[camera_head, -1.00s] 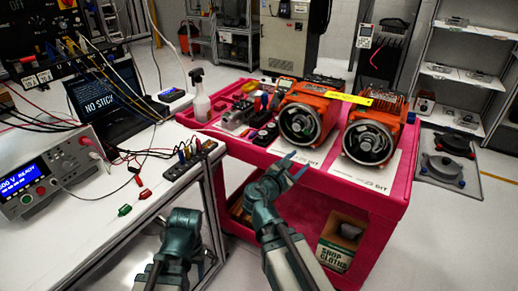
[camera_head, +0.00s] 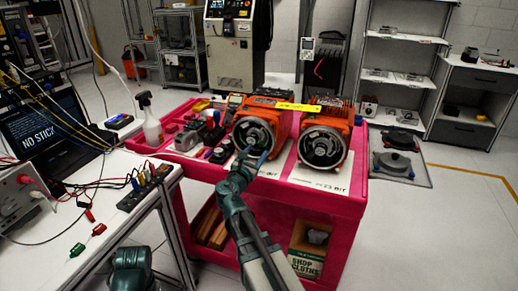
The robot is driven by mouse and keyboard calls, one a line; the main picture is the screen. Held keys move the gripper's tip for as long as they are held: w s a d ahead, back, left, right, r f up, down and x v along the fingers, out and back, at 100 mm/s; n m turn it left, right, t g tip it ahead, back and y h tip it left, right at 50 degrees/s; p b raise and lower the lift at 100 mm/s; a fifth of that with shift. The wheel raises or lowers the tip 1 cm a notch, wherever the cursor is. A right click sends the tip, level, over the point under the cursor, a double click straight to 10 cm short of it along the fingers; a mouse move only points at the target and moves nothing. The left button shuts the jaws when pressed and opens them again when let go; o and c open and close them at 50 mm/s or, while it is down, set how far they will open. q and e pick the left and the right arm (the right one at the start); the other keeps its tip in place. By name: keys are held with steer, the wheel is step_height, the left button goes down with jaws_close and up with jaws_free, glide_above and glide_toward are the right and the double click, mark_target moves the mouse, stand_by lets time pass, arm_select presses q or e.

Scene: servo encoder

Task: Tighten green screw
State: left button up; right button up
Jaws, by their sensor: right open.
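Two orange motors with round open ends stand on the red cart (camera_head: 340,206): a left motor (camera_head: 279,118) and a right motor (camera_head: 341,128). I cannot make out a green screw on either; the details inside the round ends are too small to tell. My right gripper (camera_head: 254,156) is open and empty, in front of the lower part of the left motor's round end. Its fingers cover a little of that end, and I cannot tell whether they touch it. My left arm shows only in part at the bottom left, without its fingers.
Small tools and a spray bottle (camera_head: 150,124) are at the cart's left. A white bench (camera_head: 52,228) with a green plug (camera_head: 77,249) and a red plug (camera_head: 99,229) is on the left.

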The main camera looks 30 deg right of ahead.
mark_target(261, 145)
steer(key=shift+x, duration=1.75)
steer(key=shift+c, duration=0.2)
jaws_close()
